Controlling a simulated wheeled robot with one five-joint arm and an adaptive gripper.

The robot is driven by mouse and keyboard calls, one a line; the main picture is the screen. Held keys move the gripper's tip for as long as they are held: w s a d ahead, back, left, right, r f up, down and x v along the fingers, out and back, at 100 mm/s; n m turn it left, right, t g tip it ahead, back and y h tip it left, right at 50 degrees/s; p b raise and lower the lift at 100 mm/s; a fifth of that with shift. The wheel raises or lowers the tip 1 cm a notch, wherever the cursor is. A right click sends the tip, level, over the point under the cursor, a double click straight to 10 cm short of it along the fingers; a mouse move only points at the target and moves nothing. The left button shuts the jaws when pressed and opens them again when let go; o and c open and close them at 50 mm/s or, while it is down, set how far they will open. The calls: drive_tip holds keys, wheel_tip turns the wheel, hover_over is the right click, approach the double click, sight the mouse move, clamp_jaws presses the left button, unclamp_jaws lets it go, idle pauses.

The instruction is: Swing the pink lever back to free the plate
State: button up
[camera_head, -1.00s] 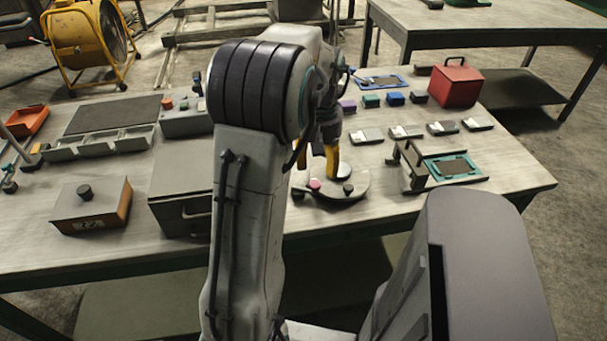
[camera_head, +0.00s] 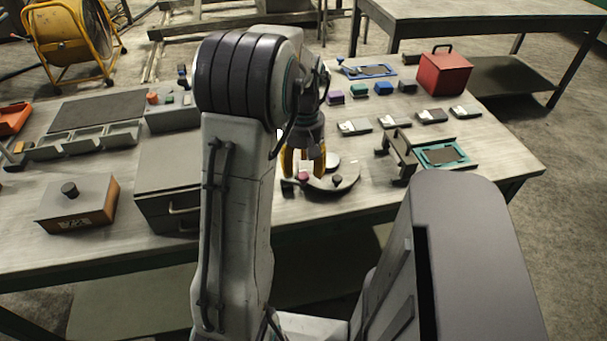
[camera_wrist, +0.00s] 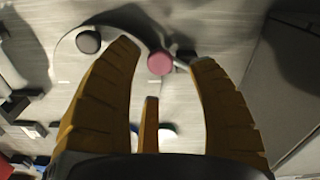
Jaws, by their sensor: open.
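The pink lever knob (camera_wrist: 160,62) shows in the wrist view between and just beyond the yellow fingertips of my open gripper (camera_wrist: 165,55). It also shows small in the head view (camera_head: 304,177), on the front of a round grey plate (camera_head: 330,178). A black knob (camera_wrist: 88,42) sits left of the left finger in the wrist view, on the same round fixture. In the head view my gripper (camera_head: 303,165) hangs over the plate's left part. The fingers do not appear to hold anything. My gripper hides part of the plate and lever.
Right of the plate stands a clamp fixture with a teal frame (camera_head: 442,154). Several small switch blocks (camera_head: 394,123) lie behind it. A grey box with a handle (camera_head: 168,185) stands close on the left. A red box (camera_head: 444,77) is at the back right.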

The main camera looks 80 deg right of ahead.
sight(303, 175)
drive_tip(key=shift+f, duration=1.65)
clamp_jaws()
